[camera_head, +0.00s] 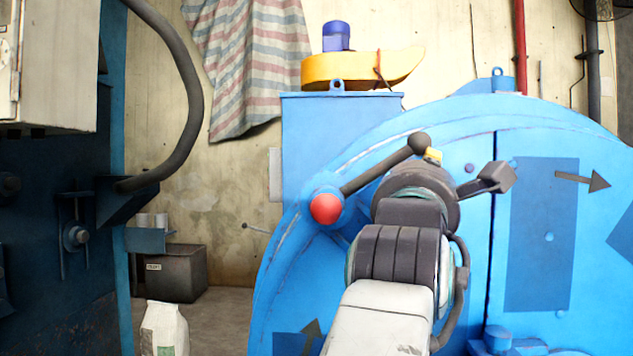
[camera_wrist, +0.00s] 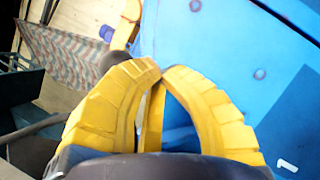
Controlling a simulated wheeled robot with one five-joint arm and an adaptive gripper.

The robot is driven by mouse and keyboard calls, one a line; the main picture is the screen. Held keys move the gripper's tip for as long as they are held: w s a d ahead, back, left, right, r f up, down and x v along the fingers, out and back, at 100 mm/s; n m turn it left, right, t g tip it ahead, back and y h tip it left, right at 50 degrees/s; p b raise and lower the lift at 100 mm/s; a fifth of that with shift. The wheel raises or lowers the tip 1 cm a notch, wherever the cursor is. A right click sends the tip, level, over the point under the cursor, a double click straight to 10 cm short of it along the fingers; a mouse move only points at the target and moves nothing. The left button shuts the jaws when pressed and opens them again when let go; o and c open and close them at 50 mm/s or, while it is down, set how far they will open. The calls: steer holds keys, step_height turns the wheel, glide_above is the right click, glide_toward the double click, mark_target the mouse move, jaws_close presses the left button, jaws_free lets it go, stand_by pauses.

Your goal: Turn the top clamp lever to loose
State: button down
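The top clamp lever (camera_head: 375,174) is a dark rod on the rim of the blue round door in the head view. It slants up right from a red ball (camera_head: 326,208) to a dark ball (camera_head: 420,142). My gripper (camera_head: 433,153) is at the dark-ball end, largely hidden behind my wrist. In the wrist view, the two yellow fingers of my gripper (camera_wrist: 163,70) meet or nearly meet at the tips, with nothing seen between them. A dark rounded shape (camera_wrist: 112,60), probably the lever's ball, shows beyond the left finger, partly hidden. I cannot tell whether they touch.
The blue door (camera_head: 480,135) fills the right side, with a printed arrow (camera_head: 583,180) pointing right. A dark blue machine with a curved hose (camera_head: 190,95) stands at left. A grey box (camera_head: 176,273) and a white bag (camera_head: 164,328) stand on the floor between.

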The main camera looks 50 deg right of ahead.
steer(key=shift+w+a+r, duration=0.15)
steer(key=shift+w+r, duration=0.1)
steer(key=shift+r, duration=0.45)
steer(key=shift+f, duration=0.2)
